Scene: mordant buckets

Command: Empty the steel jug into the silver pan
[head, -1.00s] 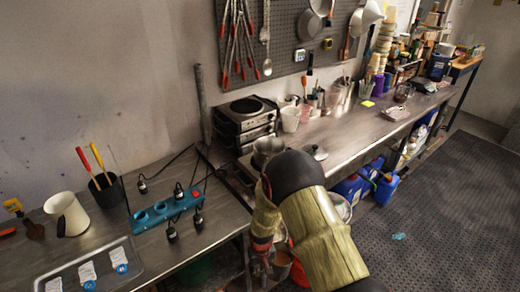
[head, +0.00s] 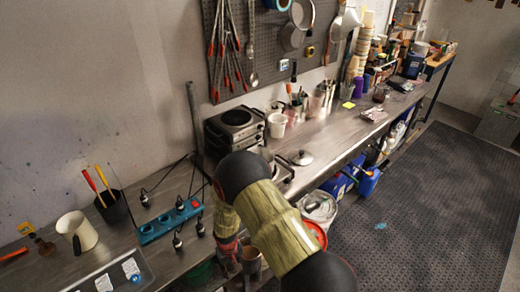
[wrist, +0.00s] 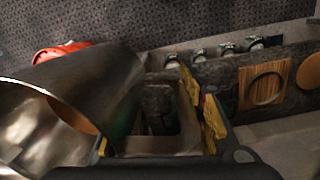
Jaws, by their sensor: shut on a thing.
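The steel jug (wrist: 95,90) fills the left of the wrist view, close up and tilted, with its open mouth toward the left edge. My gripper (wrist: 160,120) is shut on the jug; its yellow-edged fingers are beside the jug wall, and the exact grip is partly hidden. An orange-brown patch shows inside the mouth, but I cannot tell what it is. The silver pan (head: 262,152) stands on the bench by the hot plate in the head view, mostly hidden behind my arm. The gripper and jug are not clearly visible in the head view.
A double hot plate (head: 235,122) stands behind the pan, and a loose lid (head: 302,158) lies to its right. A teal power strip (head: 168,222), a cream jug (head: 76,232) and a dark tool cup (head: 113,207) are at left. Buckets (head: 318,207) stand below the bench edge.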

